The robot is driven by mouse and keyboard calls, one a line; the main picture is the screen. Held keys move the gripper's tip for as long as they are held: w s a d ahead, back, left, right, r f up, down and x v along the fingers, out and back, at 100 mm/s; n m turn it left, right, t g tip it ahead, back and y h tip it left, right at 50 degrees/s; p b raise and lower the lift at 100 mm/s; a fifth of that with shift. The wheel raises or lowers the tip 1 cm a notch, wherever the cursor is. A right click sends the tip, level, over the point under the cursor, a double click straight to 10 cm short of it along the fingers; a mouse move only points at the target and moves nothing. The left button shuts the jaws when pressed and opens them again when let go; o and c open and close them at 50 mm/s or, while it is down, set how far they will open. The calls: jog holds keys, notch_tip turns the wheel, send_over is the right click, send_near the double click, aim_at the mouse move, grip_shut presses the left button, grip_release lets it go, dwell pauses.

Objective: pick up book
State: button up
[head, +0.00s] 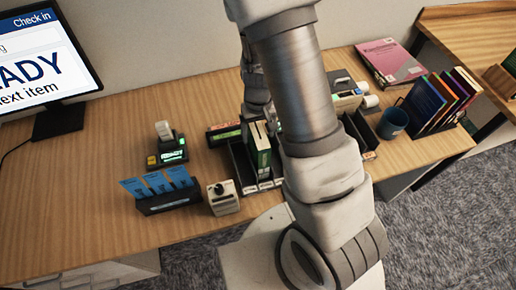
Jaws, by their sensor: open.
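Several books are in view, and I cannot tell which one is meant. A green book with pale pages (260,148) stands upright in a dark sorter (241,168) at the table's middle. A pink book (390,61) lies flat at the back right. Several coloured books (427,104) lean upright in a rack at the right. My gripper (258,108) shows only in part behind my arm, near the top of the green book. It is open. Its fingertips are mostly hidden, and I see nothing held in it.
A monitor (45,62) stands at the back left. A small scanner-like device (168,148), a holder with blue cards (168,193) and a pale box with a black knob (223,197) stand left of the sorter. A blue mug (394,123) stands right. The table's left front is clear.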

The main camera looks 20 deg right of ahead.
notch_tip(320, 180, down, 4)
jog(key=shift+f, duration=0.2)
grip_shut()
dwell(0.4)
